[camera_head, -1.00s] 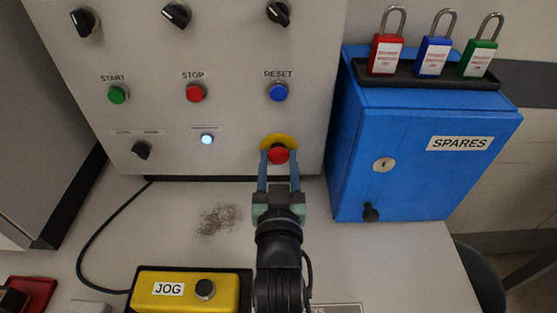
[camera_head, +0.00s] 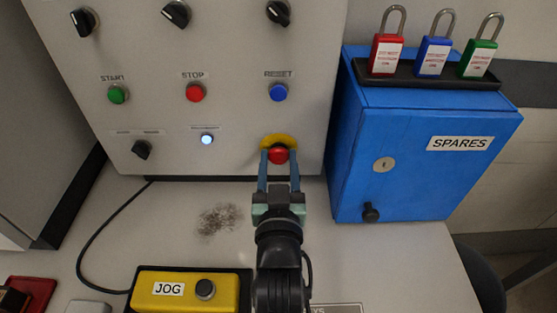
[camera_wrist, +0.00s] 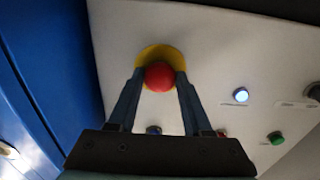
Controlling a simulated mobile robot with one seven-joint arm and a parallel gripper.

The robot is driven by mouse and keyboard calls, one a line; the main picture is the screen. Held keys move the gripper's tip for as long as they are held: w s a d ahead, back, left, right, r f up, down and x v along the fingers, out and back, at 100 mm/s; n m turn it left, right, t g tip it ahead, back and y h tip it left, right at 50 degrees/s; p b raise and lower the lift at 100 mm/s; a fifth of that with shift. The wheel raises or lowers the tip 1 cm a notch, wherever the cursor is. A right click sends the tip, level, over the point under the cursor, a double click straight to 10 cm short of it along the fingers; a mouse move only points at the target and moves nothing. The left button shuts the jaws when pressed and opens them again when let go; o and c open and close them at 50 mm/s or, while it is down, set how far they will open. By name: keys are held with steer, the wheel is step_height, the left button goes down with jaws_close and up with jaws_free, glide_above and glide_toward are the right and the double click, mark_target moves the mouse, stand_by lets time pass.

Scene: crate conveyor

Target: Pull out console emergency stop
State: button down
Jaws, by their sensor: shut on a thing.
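The console emergency stop (camera_head: 278,156) is a red mushroom button on a yellow disc, low on the right of the grey console panel (camera_head: 235,130). In the wrist view the red button (camera_wrist: 159,77) sits between my two finger ends, in front of the yellow disc (camera_wrist: 160,55). My gripper (camera_head: 279,158) reaches up to it from below, with one blue finger on each side. The fingers are shut on the red button, and my gripper (camera_wrist: 158,80) also shows this in the wrist view. The button's shaft is hidden behind its head.
A blue SPARES box (camera_head: 425,150) stands close on the right, with red, blue and green padlocks on top. The yellow JOG box (camera_head: 185,290) is at the lower left. The panel carries START, STOP and RESET buttons and several black knobs. A black cable lies on the left.

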steer(key=shift+s+p, duration=0.3)
steer(key=shift+p, duration=0.05)
steer(key=shift+s, duration=0.45)
steer(key=shift+c, duration=1.8)
jaws_free()
steer(key=shift+w, duration=0.1)
steer(key=s+p, duration=0.1)
steer(key=s, duration=1.2)
